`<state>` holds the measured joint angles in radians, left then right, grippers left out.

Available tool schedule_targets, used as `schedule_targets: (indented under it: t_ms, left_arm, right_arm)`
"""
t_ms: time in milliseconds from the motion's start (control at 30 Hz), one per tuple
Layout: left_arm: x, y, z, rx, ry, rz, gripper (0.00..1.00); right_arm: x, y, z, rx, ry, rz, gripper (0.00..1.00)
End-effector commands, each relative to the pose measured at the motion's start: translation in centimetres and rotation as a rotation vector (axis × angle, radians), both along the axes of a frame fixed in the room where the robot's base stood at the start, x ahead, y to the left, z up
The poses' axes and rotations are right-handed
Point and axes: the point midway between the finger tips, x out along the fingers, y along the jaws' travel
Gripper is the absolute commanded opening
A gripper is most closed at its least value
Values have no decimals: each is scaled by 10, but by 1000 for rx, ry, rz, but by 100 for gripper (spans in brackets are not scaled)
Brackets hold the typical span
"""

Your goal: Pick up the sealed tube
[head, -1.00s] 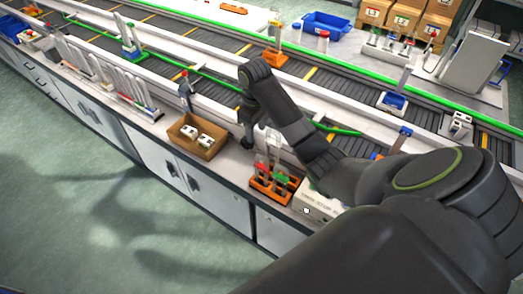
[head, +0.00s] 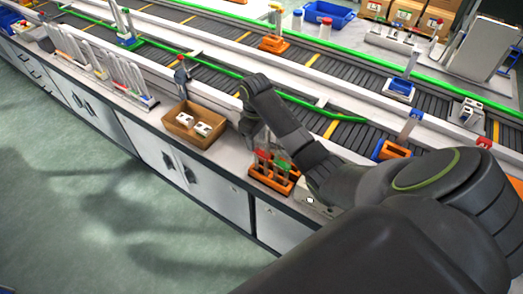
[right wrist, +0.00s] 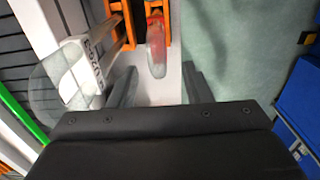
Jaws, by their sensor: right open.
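An orange rack (head: 270,183) stands on the bench with red- and green-topped tubes in it. In the right wrist view, part of the orange rack (right wrist: 120,12) shows at the top, and a clear tube with red in it (right wrist: 156,45) points toward my right gripper (right wrist: 158,88). The right gripper is open, its two fingers on either side of the line of this tube and apart from it. In the head view my right gripper (head: 252,128) hangs just behind the rack, its tips partly hidden. I cannot tell whether this tube is sealed. My left gripper is out of view.
A clear rounded piece (right wrist: 62,78) stands left of the right gripper in the wrist view. A brown box (head: 180,127) with white items sits left of the rack. A conveyor (head: 225,80) runs behind the bench. Open floor (head: 90,200) lies in front.

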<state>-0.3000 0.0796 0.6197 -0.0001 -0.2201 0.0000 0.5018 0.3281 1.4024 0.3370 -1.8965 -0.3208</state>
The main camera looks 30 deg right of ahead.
Motion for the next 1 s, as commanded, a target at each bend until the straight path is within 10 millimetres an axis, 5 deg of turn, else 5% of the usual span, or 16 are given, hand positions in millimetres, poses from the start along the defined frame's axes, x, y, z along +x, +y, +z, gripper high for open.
schedule_targets:
  t_ms: [433,733,1000]
  left_arm:
    - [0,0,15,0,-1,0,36]
    - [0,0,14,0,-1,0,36]
    - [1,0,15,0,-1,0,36]
  right_arm:
    - [2,0,-48,0,2,-1,45]
    - [2,-1,-53,-1,1,0,45]
    - [2,-1,-52,0,1,0,9]
